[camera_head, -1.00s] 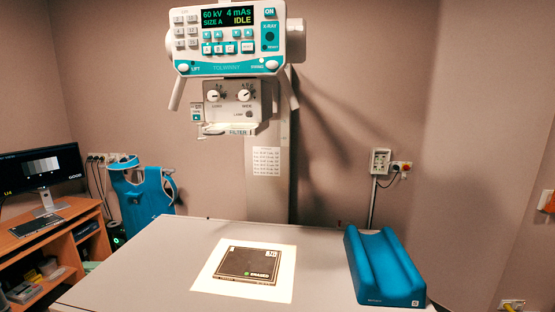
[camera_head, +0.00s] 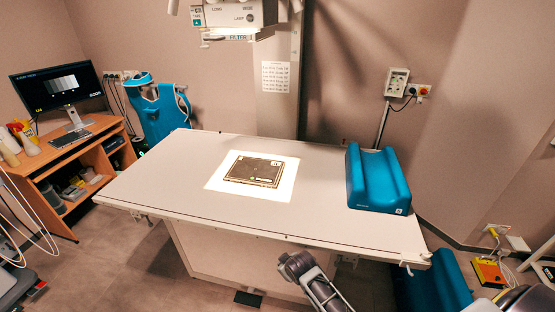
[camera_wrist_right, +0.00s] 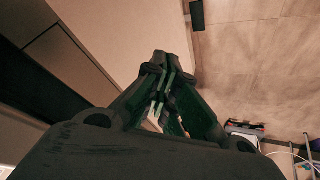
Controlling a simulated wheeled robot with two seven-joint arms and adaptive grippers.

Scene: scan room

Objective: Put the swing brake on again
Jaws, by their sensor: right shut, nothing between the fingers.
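The swing brake is not visible in either current view. The control panel of the tube head is above the top edge of the head view. Only the lower part of the head shows, with the collimator box (camera_head: 235,15) and the filter slot (camera_head: 236,37) under it. My right gripper (camera_wrist_right: 166,68) shows in the right wrist view with its fingers together and nothing between them. It is low, with the floor and a pale panel behind it. A dark jointed part of my arm reaches in at the bottom of the head view. My left gripper is not in view.
The table (camera_head: 160,190) fills the middle, with a flat dark cassette (camera_head: 243,169) in a lit patch and a blue cradle block (camera_head: 377,178) at right. A desk with a monitor (camera_head: 56,86) stands left. A yellow box (camera_head: 488,272) lies on the floor at right.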

